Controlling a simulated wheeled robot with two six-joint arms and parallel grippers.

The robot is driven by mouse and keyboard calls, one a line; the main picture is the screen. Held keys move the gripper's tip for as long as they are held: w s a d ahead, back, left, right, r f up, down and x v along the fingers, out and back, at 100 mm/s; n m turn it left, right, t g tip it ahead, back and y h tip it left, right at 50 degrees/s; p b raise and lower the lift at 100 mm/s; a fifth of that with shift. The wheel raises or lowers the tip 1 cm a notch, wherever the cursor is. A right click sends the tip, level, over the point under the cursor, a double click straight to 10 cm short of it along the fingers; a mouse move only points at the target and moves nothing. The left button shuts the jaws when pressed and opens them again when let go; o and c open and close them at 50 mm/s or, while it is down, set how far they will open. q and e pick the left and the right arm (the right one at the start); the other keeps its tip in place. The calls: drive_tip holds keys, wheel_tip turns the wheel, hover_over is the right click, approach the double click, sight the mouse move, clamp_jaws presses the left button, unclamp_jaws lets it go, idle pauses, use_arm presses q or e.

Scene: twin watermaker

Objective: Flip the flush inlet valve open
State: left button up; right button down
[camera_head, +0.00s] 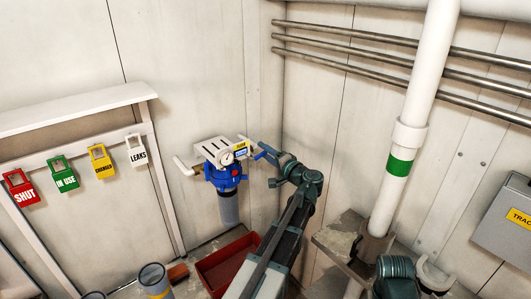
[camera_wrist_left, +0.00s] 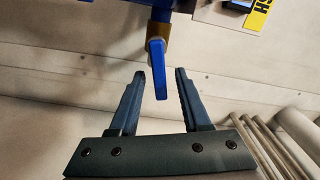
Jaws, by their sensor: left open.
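The flush inlet valve shows as a blue lever (camera_wrist_left: 157,72) on a brass-coloured body (camera_wrist_left: 158,30) in the left wrist view. It hangs below blue pipework, its free end pointing down the picture. In the head view the small blue lever (camera_head: 261,154) is at the right side of the blue filter unit (camera_head: 225,176). My left gripper (camera_wrist_left: 161,74) is open, with one finger on each side of the lever's end in the picture. I see a gap on both sides; the depth is unclear. It also shows in the head view (camera_head: 270,166).
A white bracket with a gauge (camera_head: 227,158) tops the filter. A red tray (camera_head: 222,265) lies below. Hanging tags (camera_head: 62,175) are on the left wall. A white pipe with a green band (camera_head: 399,167) stands to the right. Wall pipes (camera_head: 400,60) run behind.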

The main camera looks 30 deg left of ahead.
use_arm(q)
clamp_jaws()
idle(0.4)
drive_tip(key=shift+f+m+b, duration=0.35)
drive_tip(key=shift+f+m, duration=0.05)
drive_tip(key=shift+m, duration=0.5)
drive_tip(key=shift+f+m, duration=0.15)
drive_tip(key=shift+m, duration=0.65)
unclamp_jaws()
